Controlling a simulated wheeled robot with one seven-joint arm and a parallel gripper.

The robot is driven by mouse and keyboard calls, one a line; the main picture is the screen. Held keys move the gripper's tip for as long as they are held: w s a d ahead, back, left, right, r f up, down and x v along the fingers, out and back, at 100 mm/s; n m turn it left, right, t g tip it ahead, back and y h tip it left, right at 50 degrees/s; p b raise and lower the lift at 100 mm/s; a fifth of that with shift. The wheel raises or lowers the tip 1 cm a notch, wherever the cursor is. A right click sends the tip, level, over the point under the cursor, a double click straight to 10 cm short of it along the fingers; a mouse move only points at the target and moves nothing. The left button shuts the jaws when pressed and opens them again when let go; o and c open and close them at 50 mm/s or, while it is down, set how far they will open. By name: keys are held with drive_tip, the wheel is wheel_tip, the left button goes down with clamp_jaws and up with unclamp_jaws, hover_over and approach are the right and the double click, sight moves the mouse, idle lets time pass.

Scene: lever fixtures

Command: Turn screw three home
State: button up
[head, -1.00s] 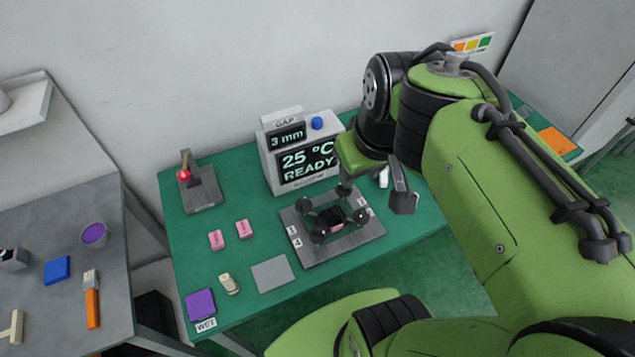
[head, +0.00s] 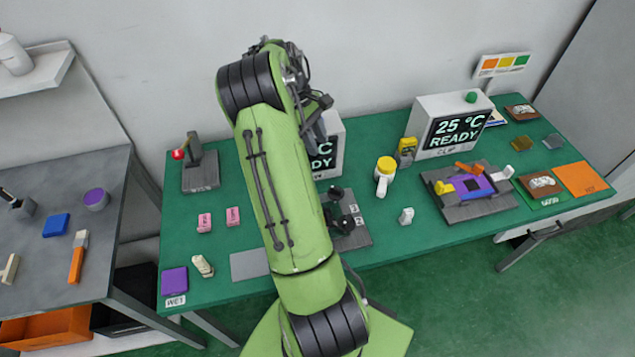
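The grey screw fixture (head: 352,240) stands mid-table, its left part hidden behind my arm. Two dark round knobs show on it: a rear one (head: 335,193) and the front right knob (head: 346,223), beside small white number labels that seem to read 2 and 3. The knobs at the left and most of the middle are hidden. My gripper (head: 318,108) seems to be the dark parts at the arm's far end, raised above and behind the fixture, apart from it. Its fingers are too unclear to tell open or shut.
A display box (head: 330,150) behind the fixture is partly covered by my arm. A white bottle with a yellow lid (head: 385,175) stands right of it. A second fixture (head: 468,195) and a READY display box (head: 452,130) are further right. A red-knobbed lever (head: 198,170) stands left.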

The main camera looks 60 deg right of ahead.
sight(336, 188)
drive_tip(key=b+x, duration=0.1)
drive_tip(key=x, duration=1.4)
drive_tip(key=shift+s+a+f+b, duration=0.15)
drive_tip(key=shift+f+b, duration=0.1)
drive_tip(key=shift+b, duration=0.15)
clamp_jaws()
